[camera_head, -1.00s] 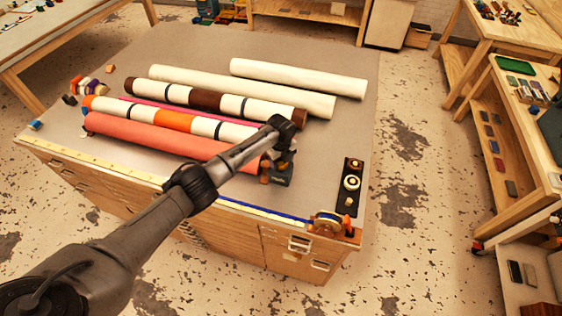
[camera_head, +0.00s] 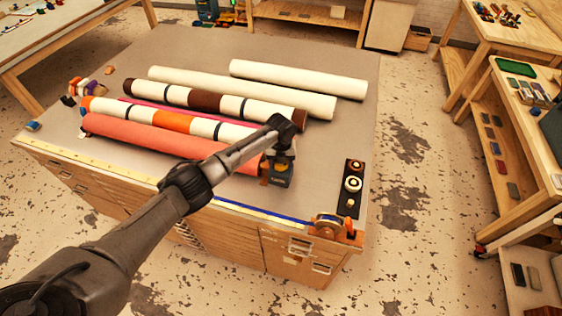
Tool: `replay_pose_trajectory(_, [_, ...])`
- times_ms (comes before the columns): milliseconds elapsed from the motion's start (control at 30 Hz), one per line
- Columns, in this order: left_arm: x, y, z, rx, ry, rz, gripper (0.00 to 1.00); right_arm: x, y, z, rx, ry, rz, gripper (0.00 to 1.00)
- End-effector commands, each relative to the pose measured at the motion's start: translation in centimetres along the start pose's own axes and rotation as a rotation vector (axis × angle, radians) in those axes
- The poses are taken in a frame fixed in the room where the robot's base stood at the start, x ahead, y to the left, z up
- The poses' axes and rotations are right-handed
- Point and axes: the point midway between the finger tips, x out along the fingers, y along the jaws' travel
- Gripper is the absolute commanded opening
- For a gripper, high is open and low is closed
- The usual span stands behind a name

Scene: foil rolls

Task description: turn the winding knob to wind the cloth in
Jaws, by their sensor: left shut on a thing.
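The coral-red roll of cloth (camera_head: 165,143) lies at the front of the grey-topped table (camera_head: 330,195). My left arm comes in from the lower left, and its gripper (camera_head: 279,176) points down at the right end of this roll. The left gripper is shut on the winding knob, which is mostly hidden by the gripper. A small orange-brown part (camera_head: 264,171) shows between the roll's end and the gripper. The fingertips are hard to make out at this size. My right gripper is not in view.
Striped rolls (camera_head: 206,98) and cream rolls (camera_head: 297,78) lie behind the red one. A black strip with round knobs (camera_head: 352,187) lies to the right. A tape-like wheel (camera_head: 328,226) sits at the front right corner, by a yellow and blue edge strip.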

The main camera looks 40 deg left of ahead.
Motion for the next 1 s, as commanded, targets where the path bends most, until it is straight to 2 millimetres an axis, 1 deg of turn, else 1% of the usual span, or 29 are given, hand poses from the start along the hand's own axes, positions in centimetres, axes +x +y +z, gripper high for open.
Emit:
replay_pose_trajectory(33, [-0.22,-0.11,0.02,0.006,0.000,-0.002,0.33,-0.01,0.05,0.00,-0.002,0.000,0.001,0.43])
replay_pose_trajectory(433, [-0.22,-0.11,0.02,0.012,-0.001,-0.002,0.33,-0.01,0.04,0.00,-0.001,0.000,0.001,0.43])
replay_pose_trajectory(467, [-0.22,-0.11,0.02,0.012,-0.001,-0.002,0.57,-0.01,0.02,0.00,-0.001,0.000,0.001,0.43])
replay_pose_trajectory(700, [-0.11,-0.05,0.01,0.010,0.000,-0.001,0.80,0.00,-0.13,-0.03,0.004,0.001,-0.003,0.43])
replay_pose_trajectory(733, [-0.10,-0.05,0.01,0.010,0.000,-0.001,0.82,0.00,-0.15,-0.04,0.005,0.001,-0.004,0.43])
replay_pose_trajectory(1000, [-0.24,-0.02,0.03,0.010,-0.001,-0.001,0.82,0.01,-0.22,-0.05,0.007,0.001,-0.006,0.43])
